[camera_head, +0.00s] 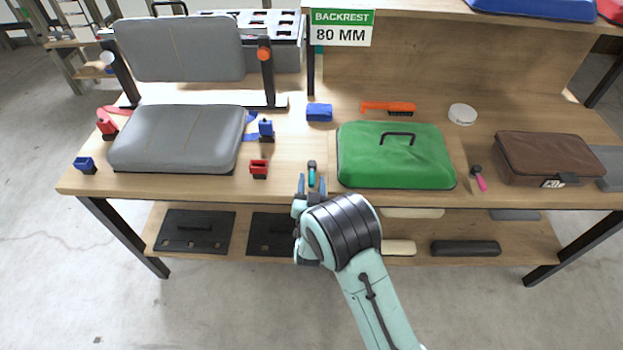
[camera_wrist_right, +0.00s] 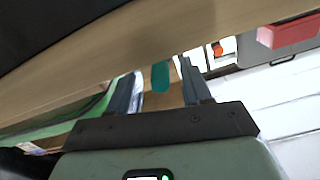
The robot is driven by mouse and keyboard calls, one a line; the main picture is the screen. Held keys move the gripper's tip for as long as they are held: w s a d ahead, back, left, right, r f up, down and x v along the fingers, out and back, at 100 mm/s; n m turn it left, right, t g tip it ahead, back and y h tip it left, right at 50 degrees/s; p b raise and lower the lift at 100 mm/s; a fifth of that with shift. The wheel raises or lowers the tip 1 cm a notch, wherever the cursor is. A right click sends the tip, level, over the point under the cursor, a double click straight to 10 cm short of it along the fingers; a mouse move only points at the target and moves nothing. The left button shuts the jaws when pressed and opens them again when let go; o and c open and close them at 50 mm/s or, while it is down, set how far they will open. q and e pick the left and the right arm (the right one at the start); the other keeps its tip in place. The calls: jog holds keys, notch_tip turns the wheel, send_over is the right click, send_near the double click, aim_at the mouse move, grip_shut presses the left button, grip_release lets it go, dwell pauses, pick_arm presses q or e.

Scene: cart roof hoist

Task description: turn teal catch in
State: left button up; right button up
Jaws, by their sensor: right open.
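The teal catch (camera_head: 311,175) is a small upright piece with a dark top, at the front of the bench just left of the green cushion (camera_head: 365,160). My right gripper (camera_head: 311,185) is at the bench's front edge, its two fingers open on either side of the catch. In the right wrist view the teal catch (camera_wrist_right: 160,76) shows between the spread fingertips (camera_wrist_right: 157,72), with a gap on both sides. Whether either finger touches it cannot be told. My left gripper is not in view.
A grey seat cushion (camera_head: 175,140) and upright grey backrest (camera_head: 180,48) are at left. Red (camera_head: 259,168) and blue (camera_head: 266,130) catches stand nearby. A brown case (camera_head: 550,155) and pink-handled tool (camera_head: 480,182) lie right. A lower shelf (camera_head: 345,230) runs beneath the bench top.

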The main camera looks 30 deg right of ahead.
jog(key=shift+w+d, duration=0.35)
jog(key=shift+w, duration=0.3)
grip_shut()
jog(key=shift+d+n+t+y+b, duration=0.2)
jog(key=shift+n+t+y+b, duration=0.1)
jog(key=shift+y+b, duration=0.1)
jog(key=shift+s+d+n+t+y+b, duration=0.2)
jog(key=shift+n+t+y+b, duration=0.15)
jog(key=shift+y, duration=0.35)
grip_release()
jog(key=shift+a, duration=0.1)
